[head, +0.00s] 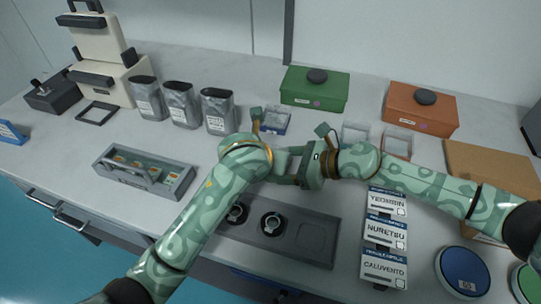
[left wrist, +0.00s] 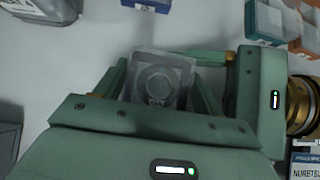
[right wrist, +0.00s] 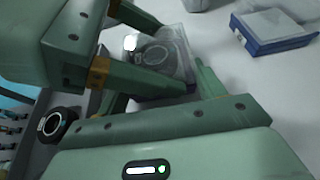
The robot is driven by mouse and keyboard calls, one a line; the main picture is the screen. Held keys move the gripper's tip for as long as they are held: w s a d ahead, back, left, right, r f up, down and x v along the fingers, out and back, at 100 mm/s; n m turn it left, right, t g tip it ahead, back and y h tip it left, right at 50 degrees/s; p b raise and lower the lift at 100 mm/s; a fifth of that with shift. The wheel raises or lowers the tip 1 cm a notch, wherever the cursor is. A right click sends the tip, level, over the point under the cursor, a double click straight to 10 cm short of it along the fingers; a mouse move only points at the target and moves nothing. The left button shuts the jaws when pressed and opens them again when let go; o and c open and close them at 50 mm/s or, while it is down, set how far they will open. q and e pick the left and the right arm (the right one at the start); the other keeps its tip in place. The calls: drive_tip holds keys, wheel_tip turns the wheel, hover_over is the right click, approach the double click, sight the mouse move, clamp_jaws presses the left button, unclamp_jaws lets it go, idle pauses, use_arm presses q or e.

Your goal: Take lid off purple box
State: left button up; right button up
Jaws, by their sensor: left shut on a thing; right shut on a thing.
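A small see-through box (left wrist: 160,72) with a round disc inside sits between the fingers of both grippers; its purple colour does not show clearly. It also shows in the right wrist view (right wrist: 168,50), with a dark round piece in it. My left gripper (head: 283,166) and my right gripper (head: 297,166) meet over the table and are both shut on this box. In the head view the grippers hide it. I cannot tell lid from base, nor whether they are apart.
A grey tray with dark round holders (head: 290,243) lies just in front of the grippers. Behind stand a blue-based box (head: 275,122), a green box (head: 315,92) and an orange box (head: 421,110).

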drive_tip(key=shift+d+f, duration=0.15)
drive_tip(key=shift+f, duration=0.05)
use_arm(q)
drive_tip(key=shift+r, duration=0.15)
use_arm(e)
drive_tip(key=shift+f, duration=0.1)
use_arm(q)
drive_tip(key=shift+r, duration=0.1)
use_arm(e)
drive_tip(key=shift+d, duration=0.1)
